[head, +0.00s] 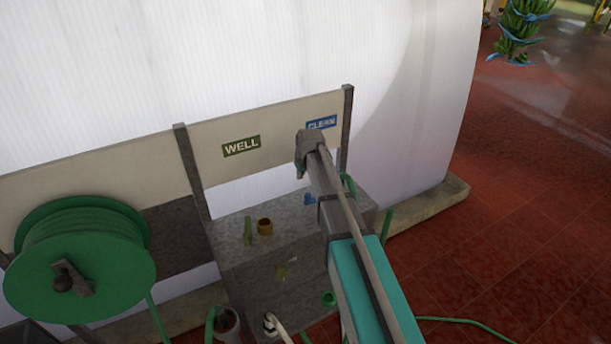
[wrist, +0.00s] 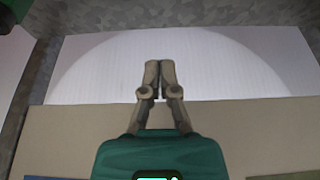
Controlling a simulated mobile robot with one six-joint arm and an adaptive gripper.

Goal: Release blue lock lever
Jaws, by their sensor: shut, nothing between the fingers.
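A small blue part (head: 309,199), which may be the blue lock lever, shows on the grey block just left of my arm, below the CLEAN sign (head: 321,122). It is small and partly hidden by my arm, so its shape and position cannot be told. My gripper (head: 300,170) is above the block, in front of the board near the CLEAN sign. In the wrist view my gripper (wrist: 160,64) has its two fingers together with nothing between them. No blue lever can be made out in the wrist view.
A WELL sign (head: 241,146) is on the cream board. A green upright piece (head: 248,229) and a brass fitting (head: 265,226) stand on the grey block (head: 225,250). A green hose reel (head: 80,258) is at left. Red tiled floor (head: 530,210) at right is mostly clear.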

